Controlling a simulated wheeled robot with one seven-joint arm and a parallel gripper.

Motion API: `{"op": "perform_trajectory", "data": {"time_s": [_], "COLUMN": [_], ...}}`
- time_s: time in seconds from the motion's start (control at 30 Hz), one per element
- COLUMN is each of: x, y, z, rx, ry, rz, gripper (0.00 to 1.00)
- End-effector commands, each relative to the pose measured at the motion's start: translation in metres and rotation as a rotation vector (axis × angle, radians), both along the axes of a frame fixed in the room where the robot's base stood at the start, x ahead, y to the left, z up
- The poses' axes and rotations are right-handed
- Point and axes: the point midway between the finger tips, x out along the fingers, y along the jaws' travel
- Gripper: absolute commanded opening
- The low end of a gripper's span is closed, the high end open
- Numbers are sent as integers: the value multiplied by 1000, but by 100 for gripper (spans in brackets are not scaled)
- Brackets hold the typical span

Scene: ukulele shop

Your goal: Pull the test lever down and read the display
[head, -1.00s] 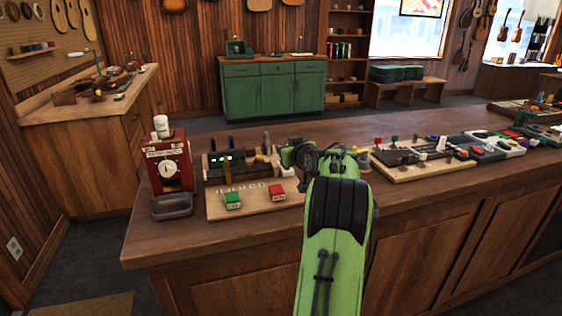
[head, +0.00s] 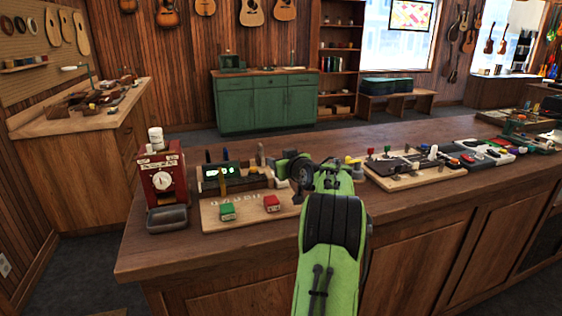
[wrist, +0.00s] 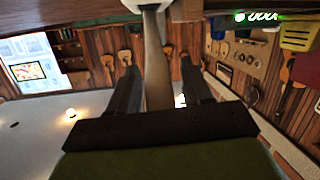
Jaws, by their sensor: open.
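The display (head: 222,171) is a dark box on the wooden board, lit with green characters too small to read surely. It also glows at the top right of the wrist view (wrist: 262,16), slanted and blurred. In the inverted wrist view, my gripper (wrist: 160,66) is open. Its two dark fingers stand either side of a brown rod (wrist: 156,75), apparently the test lever, with a pale round part at the top edge. Gaps show between rod and fingers.
A red box with a white dial (head: 164,180) and a grey tray (head: 167,219) stand left of the board (head: 240,217). Another crowded board (head: 415,168) is at right. The counter front is clear.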

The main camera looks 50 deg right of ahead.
Motion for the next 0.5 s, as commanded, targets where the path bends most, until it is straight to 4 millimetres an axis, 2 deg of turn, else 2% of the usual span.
{"op": "perform_trajectory", "data": {"time_s": [0.17, 0.5], "x": [-15, -96], "y": [7, 51], "z": [4, 25], "rx": [-1, 1], "ry": [1, -1], "rz": [-4, -5], "gripper": [49, 49]}}
